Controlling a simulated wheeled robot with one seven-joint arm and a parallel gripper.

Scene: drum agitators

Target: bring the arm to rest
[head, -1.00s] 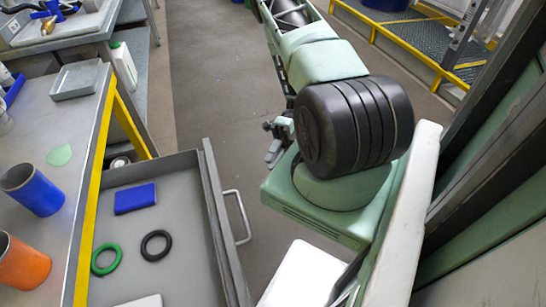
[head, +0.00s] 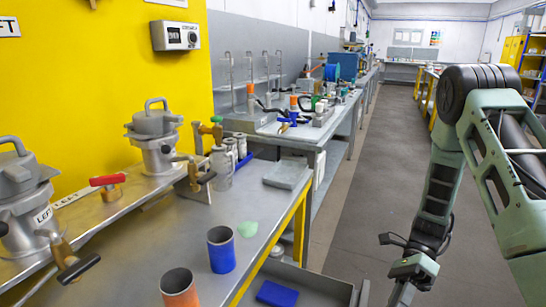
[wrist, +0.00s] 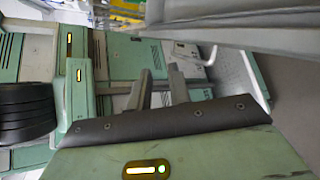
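My arm shows at the right of the head view, with its black joint high up and a green link hanging down from it toward the bottom edge. The fingers of my gripper are not clear in the head view. In the wrist view my gripper (wrist: 160,88) has two grey fingers standing apart with an empty gap between them. Green panels of my own body lie beyond the fingers. I see nothing held.
An open drawer (head: 325,283) with a blue block (head: 277,294) juts out left of my arm. The near bench (head: 275,205) carries a blue cup (head: 221,250) and an orange cup (head: 179,288). The aisle floor (head: 335,205) is clear.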

